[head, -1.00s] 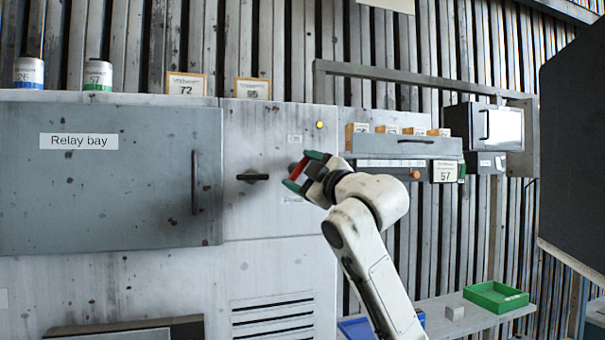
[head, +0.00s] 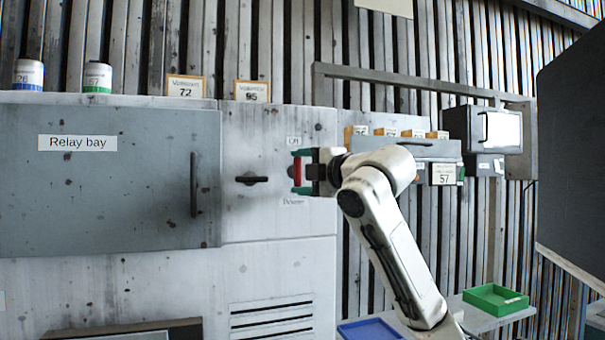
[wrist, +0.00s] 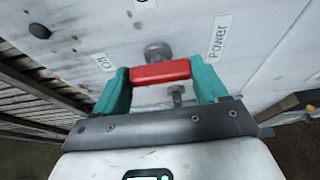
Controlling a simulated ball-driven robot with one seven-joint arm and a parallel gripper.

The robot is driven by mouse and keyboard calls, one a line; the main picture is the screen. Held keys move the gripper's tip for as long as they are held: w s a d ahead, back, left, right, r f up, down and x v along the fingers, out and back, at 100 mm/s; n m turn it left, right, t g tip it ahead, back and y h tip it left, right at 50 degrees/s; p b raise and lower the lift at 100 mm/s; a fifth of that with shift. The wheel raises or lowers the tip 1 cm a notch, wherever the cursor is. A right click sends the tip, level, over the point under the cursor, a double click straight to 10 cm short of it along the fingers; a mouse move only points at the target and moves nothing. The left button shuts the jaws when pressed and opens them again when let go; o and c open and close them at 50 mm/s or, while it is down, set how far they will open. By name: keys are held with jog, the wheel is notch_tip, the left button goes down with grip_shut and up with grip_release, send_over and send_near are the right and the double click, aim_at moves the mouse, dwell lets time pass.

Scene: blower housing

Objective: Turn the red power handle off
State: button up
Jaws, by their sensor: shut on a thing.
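The red power handle (head: 297,172) is on the pale cabinet panel and stands upright in the head view, between an "Off" label above and a "Power" label below. My gripper (head: 300,172) is shut on it, with one teal finger at its top end and one at its bottom end. In the wrist view the red handle (wrist: 160,72) spans between the two teal fingers, in front of a round grey mount on the panel. A small round lamp (head: 319,127) at the upper right of the handle is dark.
A black handle (head: 252,180) sits on the panel just left of the red one. The relay bay door (head: 120,200) is further left. A grey shelf unit (head: 420,148) lies right, behind my arm. Green (head: 496,300) and blue (head: 368,330) trays are low at right.

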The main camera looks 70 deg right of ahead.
dwell(0.4)
jog(key=o, duration=1.1)
jog(key=shift+a, duration=0.1)
jog(key=shift+c, duration=0.2)
jog(key=b+v, duration=0.3)
jog(key=v, duration=0.7)
jog(key=shift+s+a, duration=0.15)
jog(key=shift+s, duration=0.2)
